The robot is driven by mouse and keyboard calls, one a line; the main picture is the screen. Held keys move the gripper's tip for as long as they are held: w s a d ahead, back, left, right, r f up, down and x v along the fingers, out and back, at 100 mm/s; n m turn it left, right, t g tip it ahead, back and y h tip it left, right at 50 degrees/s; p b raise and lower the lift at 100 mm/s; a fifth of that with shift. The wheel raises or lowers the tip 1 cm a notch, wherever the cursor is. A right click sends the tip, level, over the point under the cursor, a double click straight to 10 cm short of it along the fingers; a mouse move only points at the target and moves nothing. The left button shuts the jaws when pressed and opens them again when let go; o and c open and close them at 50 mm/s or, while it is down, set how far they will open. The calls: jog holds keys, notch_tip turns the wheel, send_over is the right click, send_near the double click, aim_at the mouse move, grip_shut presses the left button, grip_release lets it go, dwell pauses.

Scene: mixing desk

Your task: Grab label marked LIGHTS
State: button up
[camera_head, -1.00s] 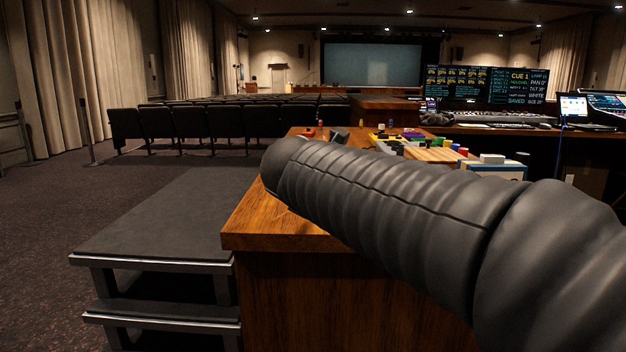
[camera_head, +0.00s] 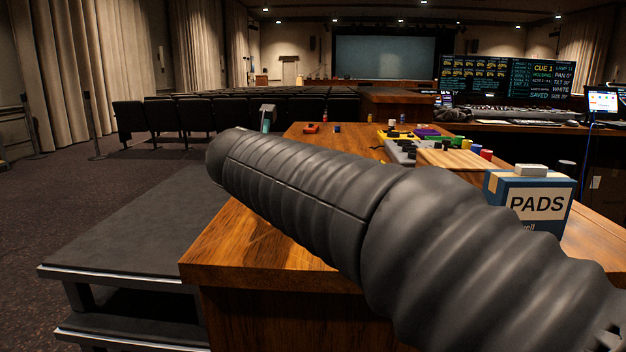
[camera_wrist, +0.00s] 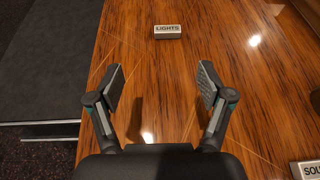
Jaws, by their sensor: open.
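The label marked LIGHTS (camera_wrist: 167,31) is a small white-faced block lying on the wooden desk (camera_wrist: 150,60), near the top of the wrist view. My gripper (camera_wrist: 161,85) is open and empty, with its two fingers apart over bare wood. The label is ahead of the fingertips, roughly in line with the gap between them, and is not touched. I cannot make out the LIGHTS label in the head view, where my dark arm covers much of the desk.
Another label, reading "SOU" where visible (camera_wrist: 310,170), lies at the lower right of the wrist view. In the head view a box marked PADS (camera_head: 536,204) stands right of my arm. Several coloured items sit farther back. A dark step platform (camera_head: 130,225) adjoins the desk's left side.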

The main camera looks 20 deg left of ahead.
jog(key=x, duration=0.8)
jog(key=shift+w+d+f, duration=0.1)
jog(key=shift+w+d, duration=0.15)
jog(key=shift+d, duration=0.1)
jog(key=shift+d+f+x, duration=0.1)
jog(key=shift+d+x, duration=0.05)
jog(key=shift+x, duration=1.15)
jog(key=shift+d+f+x, duration=0.1)
jog(key=shift+x, duration=1.15)
jog(key=shift+c, duration=0.2)
jog(key=c, duration=0.9)
